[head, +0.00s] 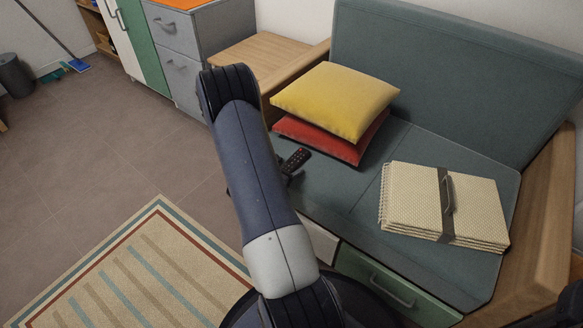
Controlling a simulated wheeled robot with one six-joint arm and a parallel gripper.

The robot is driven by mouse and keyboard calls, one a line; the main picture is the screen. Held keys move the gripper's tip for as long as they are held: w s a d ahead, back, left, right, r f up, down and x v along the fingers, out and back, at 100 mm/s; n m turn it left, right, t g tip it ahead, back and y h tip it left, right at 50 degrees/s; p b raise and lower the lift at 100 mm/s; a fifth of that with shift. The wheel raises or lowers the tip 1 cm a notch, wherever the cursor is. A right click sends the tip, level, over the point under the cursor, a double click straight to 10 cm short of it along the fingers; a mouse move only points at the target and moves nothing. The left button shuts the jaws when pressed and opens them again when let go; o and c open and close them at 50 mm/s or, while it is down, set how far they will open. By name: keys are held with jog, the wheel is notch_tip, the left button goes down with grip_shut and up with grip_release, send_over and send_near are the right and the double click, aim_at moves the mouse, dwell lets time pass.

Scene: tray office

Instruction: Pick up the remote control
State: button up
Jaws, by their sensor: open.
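The remote control (297,159) is small and dark with reddish buttons. It lies on the grey-green seat of the bench (345,190), just in front of the red cushion. My arm crosses the middle of the head view and covers the area left of the remote. My gripper (289,177) is mostly hidden behind the arm. Only a small dark part of it shows, close to the near end of the remote. It is open, and I cannot tell whether it touches the remote.
A yellow cushion (335,100) lies on a red cushion (320,140) behind the remote. A strapped stack of cream woven mats (410,200) lies to the right on the seat. The bench has a backrest (450,75) and a green drawer (385,285). A striped rug (110,280) covers the floor at left.

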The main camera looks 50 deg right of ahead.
jog(key=shift+d, duration=0.1)
jog(key=c, duration=1.1)
jog(key=shift+r, duration=0.15)
